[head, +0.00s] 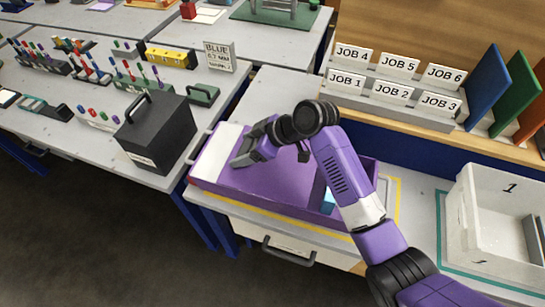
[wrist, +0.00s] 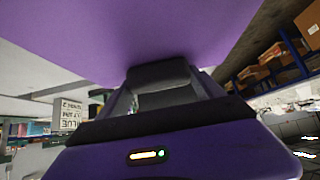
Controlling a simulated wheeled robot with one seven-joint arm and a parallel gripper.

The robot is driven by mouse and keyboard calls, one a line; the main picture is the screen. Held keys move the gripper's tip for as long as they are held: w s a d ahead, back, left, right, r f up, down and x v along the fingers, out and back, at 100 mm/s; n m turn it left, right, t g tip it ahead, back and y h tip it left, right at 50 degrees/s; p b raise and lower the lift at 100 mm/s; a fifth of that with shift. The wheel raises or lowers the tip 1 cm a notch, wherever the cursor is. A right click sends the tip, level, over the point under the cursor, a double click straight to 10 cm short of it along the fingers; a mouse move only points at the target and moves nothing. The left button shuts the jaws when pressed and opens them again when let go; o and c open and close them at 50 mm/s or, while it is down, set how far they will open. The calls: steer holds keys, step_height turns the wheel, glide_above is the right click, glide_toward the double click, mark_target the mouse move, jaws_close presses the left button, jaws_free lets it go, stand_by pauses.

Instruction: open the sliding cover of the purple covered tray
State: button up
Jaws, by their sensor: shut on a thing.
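The purple covered tray (head: 275,205) lies on the table in the middle of the head view. Its flat purple cover (head: 270,178) spans the left and middle part, with a white panel (head: 215,152) at the left end. A gap shows at the right end, with a light blue thing (head: 328,201) partly hidden behind my arm. My gripper (head: 241,160) is low over the cover, beside the white panel, and is shut on a part of the cover that its fingers hide. In the wrist view the dark fingers (wrist: 162,85) meet a broad purple surface (wrist: 150,35).
A black box with a handle (head: 158,130) stands on the table to the left. A white bin (head: 490,215) stands at the right. Job cards (head: 395,92) and coloured boards (head: 487,88) stand behind. A grey drawer handle (head: 288,252) is below the tray.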

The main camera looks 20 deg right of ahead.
steer(key=w+a, duration=0.2)
steer(key=a, duration=0.1)
steer(key=w+a+b, duration=0.1)
steer(key=a, duration=0.1)
steer(key=shift+r, duration=0.1)
steer(key=o, duration=2.1)
steer(key=shift+d, duration=0.1)
steer(key=shift+s+d+r, duration=0.1)
steer(key=shift+d+r, duration=0.2)
steer(key=shift+d, duration=0.05)
steer(key=b+v, duration=0.1)
steer(key=v, duration=0.5)
steer(key=shift+s+d+r, duration=0.2)
steer(key=shift+r, duration=0.1)
